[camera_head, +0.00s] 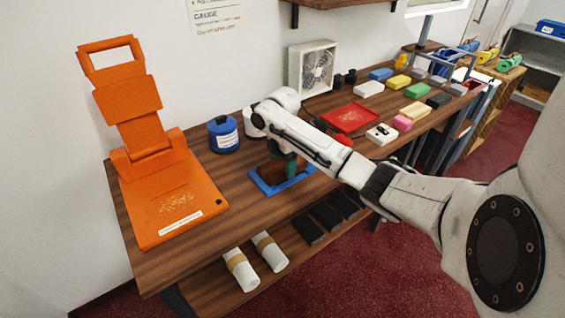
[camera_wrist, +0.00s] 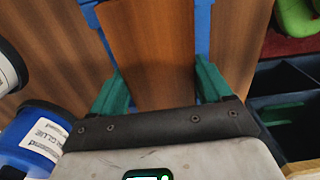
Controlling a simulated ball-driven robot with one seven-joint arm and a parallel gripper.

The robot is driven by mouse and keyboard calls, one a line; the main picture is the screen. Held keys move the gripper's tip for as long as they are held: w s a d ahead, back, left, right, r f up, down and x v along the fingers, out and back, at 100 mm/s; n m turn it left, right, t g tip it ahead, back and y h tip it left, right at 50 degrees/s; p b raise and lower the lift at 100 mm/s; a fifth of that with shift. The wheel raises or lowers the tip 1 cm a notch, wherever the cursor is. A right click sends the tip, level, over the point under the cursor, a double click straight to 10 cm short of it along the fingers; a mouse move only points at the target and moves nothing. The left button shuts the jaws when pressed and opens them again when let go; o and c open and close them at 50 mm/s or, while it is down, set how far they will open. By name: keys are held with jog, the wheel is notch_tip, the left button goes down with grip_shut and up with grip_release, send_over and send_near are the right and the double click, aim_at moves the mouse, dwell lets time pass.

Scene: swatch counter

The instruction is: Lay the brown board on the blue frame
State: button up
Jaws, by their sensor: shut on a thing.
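The brown board (camera_wrist: 150,45) is held between the two green fingers of my gripper (camera_wrist: 158,78) in the wrist view. The blue frame (camera_wrist: 203,40) shows behind the board, with blue parts on both sides of it. In the head view the blue frame (camera_head: 283,187) lies flat on the counter, and my gripper (camera_head: 284,164) is over it, shut on the board (camera_head: 269,172). My arm and fingers hide part of the board and frame there. I cannot tell whether the board touches the frame.
A red tray (camera_head: 350,117) and several coloured blocks are to the right. White rolls (camera_head: 241,270) and black bins (camera_head: 325,216) are below the counter's front edge.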

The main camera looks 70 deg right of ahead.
jog(key=shift+f, duration=0.3)
dwell(0.4)
jog(key=o, duration=1.1)
notch_tip(320, 180, up, 11)
jog(key=shift+f, duration=0.1)
